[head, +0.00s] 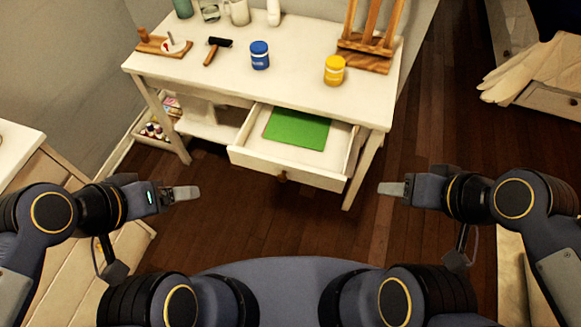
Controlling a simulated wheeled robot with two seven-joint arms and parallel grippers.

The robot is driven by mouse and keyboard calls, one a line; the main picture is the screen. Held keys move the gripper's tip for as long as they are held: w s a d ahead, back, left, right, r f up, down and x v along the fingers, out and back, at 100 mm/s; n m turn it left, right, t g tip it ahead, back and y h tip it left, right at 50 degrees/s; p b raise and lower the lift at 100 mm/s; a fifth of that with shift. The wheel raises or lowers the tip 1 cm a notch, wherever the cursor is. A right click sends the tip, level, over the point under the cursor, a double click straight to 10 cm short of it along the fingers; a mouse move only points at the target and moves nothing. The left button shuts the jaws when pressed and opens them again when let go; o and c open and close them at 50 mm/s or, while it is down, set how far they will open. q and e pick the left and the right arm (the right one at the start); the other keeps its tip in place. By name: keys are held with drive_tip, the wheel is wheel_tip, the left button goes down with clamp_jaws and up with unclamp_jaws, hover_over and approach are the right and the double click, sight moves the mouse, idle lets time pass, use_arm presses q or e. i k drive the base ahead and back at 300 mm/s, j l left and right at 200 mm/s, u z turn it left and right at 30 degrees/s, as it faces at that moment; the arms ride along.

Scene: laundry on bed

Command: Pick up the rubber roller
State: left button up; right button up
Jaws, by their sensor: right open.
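The rubber roller (218,43) has a black cylinder and a brown handle. It lies on the white desk (300,92), toward the left, with its handle toward the front edge. My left gripper (158,187) is open and empty, below and in front of the desk's left side. My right gripper (416,181) is open and empty, in front of the desk's right leg. Both grippers are well apart from the roller. Nothing hides the roller.
A blue jar (260,55) stands right of the roller, a yellow jar (334,70) farther right. A wooden board (152,44) lies left; an easel (365,50) stands back right. The drawer (250,160) is pulled out, holding a green sheet (297,129).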

sight(216, 42)
drive_tip(key=i+j+u, duration=0.1)
drive_tip(key=i+j, duration=0.15)
drive_tip(key=i, duration=0.25)
drive_tip(key=i+j+u, duration=0.15)
drive_tip(key=i, duration=0.35)
drive_tip(key=i+j+u, duration=0.1)
drive_tip(key=i+j, duration=0.15)
drive_tip(key=i, duration=0.25)
drive_tip(key=i+j+u, duration=0.15)
drive_tip(key=i, duration=0.35)
